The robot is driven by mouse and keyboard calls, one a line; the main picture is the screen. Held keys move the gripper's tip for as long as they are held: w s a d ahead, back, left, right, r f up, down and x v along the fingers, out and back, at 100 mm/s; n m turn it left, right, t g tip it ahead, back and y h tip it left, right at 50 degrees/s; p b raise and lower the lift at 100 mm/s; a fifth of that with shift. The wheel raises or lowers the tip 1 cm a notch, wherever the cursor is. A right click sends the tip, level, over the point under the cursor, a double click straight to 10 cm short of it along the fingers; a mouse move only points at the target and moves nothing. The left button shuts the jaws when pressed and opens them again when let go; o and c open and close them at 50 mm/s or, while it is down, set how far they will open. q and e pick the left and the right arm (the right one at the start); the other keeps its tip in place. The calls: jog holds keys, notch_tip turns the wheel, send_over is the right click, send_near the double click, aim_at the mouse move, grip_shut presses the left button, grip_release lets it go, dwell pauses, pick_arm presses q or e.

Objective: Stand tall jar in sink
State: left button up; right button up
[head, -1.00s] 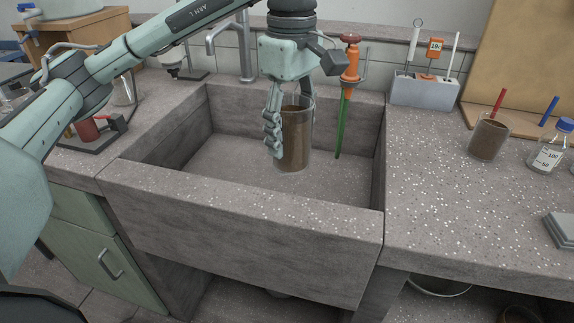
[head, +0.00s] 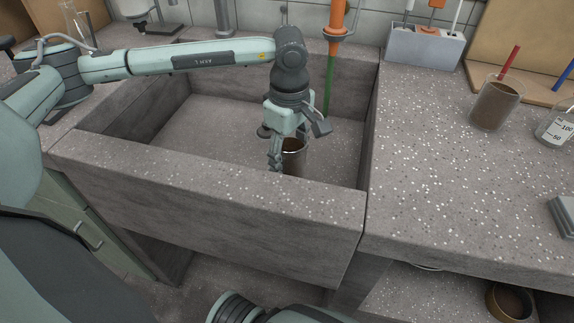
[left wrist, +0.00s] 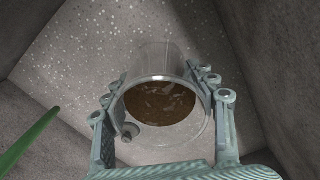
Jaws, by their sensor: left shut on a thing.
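The tall jar (head: 296,162) is clear glass with brown contents. It is inside the stone sink (head: 215,177), and the sink's front wall hides its lower part in the head view. My left gripper (head: 286,158) is shut around the jar from above. In the left wrist view, the jar (left wrist: 160,62) sits between the two sets of fingers, with its round rim and brown contents facing the camera. It looks roughly upright. I cannot tell whether its base touches the sink floor. My right gripper is not in view.
A green tube (head: 329,85) hangs from an orange fitting (head: 335,28) at the sink's back right. A beaker of brown stuff (head: 495,104) and a flask (head: 556,127) stand on the right counter. A grey rack (head: 424,50) stands behind. The sink's left floor is clear.

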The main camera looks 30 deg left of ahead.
aim_at(289, 170)
pick_arm(q)
notch_tip(289, 170, down, 3)
jog(key=shift+f, duration=0.15)
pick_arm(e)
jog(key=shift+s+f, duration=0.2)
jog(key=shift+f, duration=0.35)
pick_arm(q)
jog(key=shift+f, duration=0.1)
jog(key=o, duration=1.1)
jog(key=shift+o, duration=0.7)
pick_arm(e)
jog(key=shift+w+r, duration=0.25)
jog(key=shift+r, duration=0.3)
